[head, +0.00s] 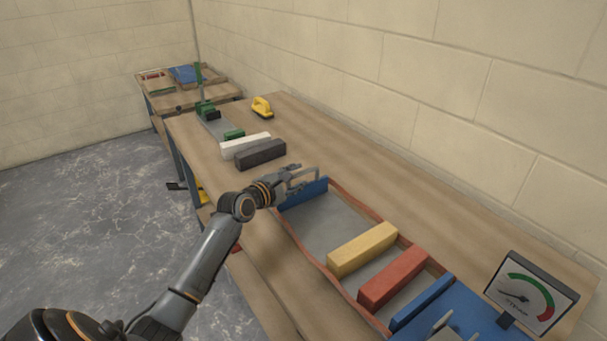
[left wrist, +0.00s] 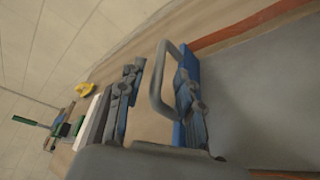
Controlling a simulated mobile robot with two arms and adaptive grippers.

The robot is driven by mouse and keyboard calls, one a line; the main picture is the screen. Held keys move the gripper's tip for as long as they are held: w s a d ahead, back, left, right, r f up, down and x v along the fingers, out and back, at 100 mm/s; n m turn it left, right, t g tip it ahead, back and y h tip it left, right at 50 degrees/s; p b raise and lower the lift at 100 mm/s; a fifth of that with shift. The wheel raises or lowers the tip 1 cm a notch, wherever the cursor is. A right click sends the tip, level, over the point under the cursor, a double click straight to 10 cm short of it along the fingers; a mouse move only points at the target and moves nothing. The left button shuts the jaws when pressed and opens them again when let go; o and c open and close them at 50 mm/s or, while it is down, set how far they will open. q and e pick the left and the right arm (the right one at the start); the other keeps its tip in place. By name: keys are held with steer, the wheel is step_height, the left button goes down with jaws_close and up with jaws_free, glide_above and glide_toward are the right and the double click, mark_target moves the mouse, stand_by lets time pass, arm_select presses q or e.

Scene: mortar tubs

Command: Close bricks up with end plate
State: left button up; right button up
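A blue end plate (head: 304,194) with a grey loop handle (head: 316,173) stands upright across the far end of a grey-floored channel (head: 325,222). My left gripper (head: 298,181) is at this handle. In the left wrist view the fingers (left wrist: 157,103) are apart, with the handle (left wrist: 160,85) between them and the blue plate (left wrist: 181,80) beside the right finger. Contact cannot be told. A yellow brick (head: 362,248) and a red brick (head: 394,277) lie across the channel, apart from the plate and each other. Grey parts at the bottom edge may be my right gripper (head: 444,325).
A blue bar (head: 422,302) and a blue base (head: 455,310) close the near end; a dial gauge (head: 527,299) stands right. A dark brick (head: 261,154), a white brick (head: 246,146) and a yellow-handled tool (head: 262,107) lie farther back. A block wall runs along the right.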

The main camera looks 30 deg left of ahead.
arm_select(q)
steer(key=shift+x, duration=1.2)
steer(key=shift+w+f, duration=0.1)
steer(key=shift+w, duration=0.55)
steer(key=shift+c, duration=0.7)
jaws_close()
arm_select(e)
steer(key=shift+w+a+f, duration=0.15)
steer(key=shift+w+a, duration=0.05)
steer(key=shift+w, duration=0.35)
